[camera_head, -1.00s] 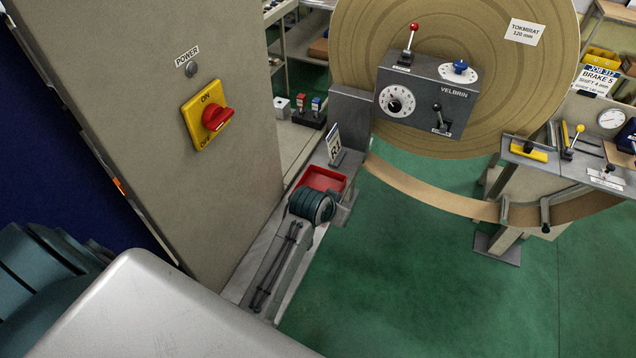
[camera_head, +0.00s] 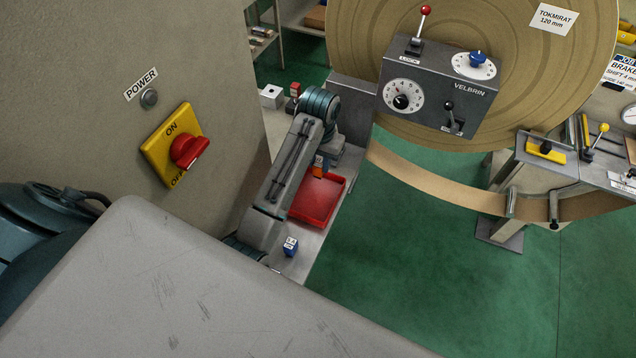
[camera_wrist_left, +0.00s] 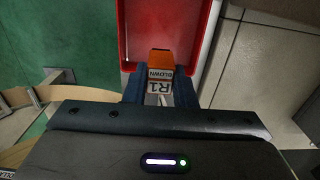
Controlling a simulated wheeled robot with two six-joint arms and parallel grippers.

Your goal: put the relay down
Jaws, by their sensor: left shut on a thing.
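The relay also shows in the head view (camera_head: 319,169), below the gripper and over the far end of a red tray (camera_head: 313,207). The tray also shows in the wrist view (camera_wrist_left: 178,14), and its visible floor is empty. I cannot tell how far the relay is above the tray floor. My right gripper is not in view.
A small blue block with a white label (camera_head: 291,247) stands on the ledge at the near side of the tray. A grey cabinet with a red and yellow power switch (camera_head: 184,150) rises at the left. A grey control box (camera_head: 440,84) stands at the back right.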

